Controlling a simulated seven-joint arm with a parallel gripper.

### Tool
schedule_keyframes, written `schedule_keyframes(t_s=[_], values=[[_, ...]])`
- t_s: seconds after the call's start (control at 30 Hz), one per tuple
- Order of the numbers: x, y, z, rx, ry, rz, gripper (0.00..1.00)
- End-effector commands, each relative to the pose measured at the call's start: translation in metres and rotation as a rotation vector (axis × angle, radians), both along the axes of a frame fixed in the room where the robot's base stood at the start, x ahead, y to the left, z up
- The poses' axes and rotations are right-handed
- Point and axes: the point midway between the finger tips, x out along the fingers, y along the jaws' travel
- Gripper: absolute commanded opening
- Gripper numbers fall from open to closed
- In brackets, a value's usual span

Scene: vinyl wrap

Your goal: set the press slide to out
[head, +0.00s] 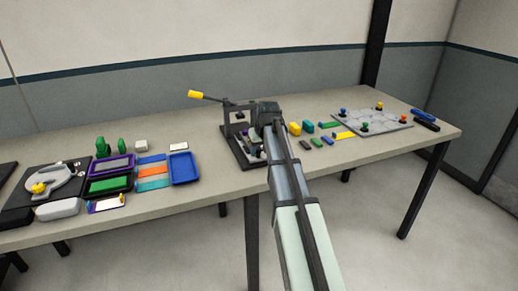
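The press (229,122) is a dark frame on a dark base near the middle of the table. Its lever sticks out to the upper left and ends in a yellow handle (196,94). My arm reaches in from the bottom of the picture, and my gripper (252,135) is at the right side of the press, low over its base. My arm and wrist cover the right part of the press. I cannot make out the press slide or its position. The fingers are too small and covered to tell whether they are open or touch anything.
Left of the press are a blue tray (184,168), coloured strips (152,171), purple-rimmed trays and a dark board with a grey clamp-like tool (62,184). To the right are small coloured blocks (308,127) and a grey panel (372,119) with coloured knobs. The table's front edge is clear.

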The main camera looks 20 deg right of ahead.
Motion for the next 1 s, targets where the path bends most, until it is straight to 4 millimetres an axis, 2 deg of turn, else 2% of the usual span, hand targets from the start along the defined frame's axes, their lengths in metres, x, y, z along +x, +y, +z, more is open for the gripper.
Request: schedule_keyframes(t_s=[0.33,0.47,1.0], values=[[0.001,0.0,0.002,0.0,-0.003,0.0,0.53],[-0.002,0.0,0.01,0.0,-0.005,0.0,0.53],[-0.035,0.0,0.091,0.0,-0.004,0.0,0.53]])
